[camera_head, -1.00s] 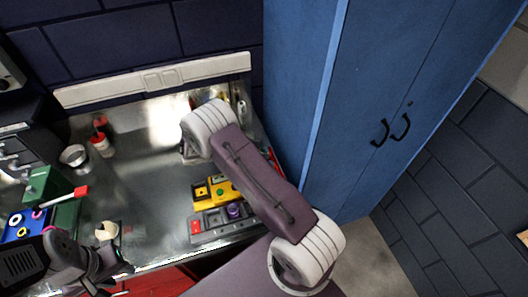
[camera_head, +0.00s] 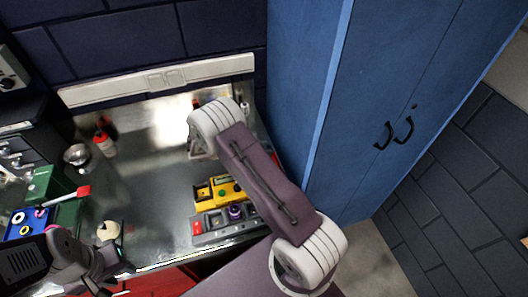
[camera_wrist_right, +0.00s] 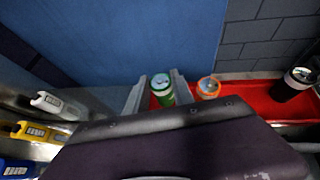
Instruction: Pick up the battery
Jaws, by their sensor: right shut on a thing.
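In the right wrist view, a green cylinder with a pale teal top, which looks like the battery (camera_wrist_right: 162,92), stands between the two fingers of my right gripper (camera_wrist_right: 158,90). The gripper is shut on it. Its lower part is hidden behind my wrist. In the head view my right arm covers the right gripper and the battery. My left gripper (camera_head: 112,277) is at the lower left, by the bench's front edge, with its fingers apart and nothing seen between them.
An orange cylinder (camera_wrist_right: 208,88) is close to the right finger, and a black one (camera_wrist_right: 296,82) stands farther right by a red tray (camera_wrist_right: 248,100). Yellow (camera_head: 226,188) and grey (camera_head: 230,221) holders sit on the metal bench (camera_head: 150,190). A blue cabinet (camera_head: 370,100) stands right of it.

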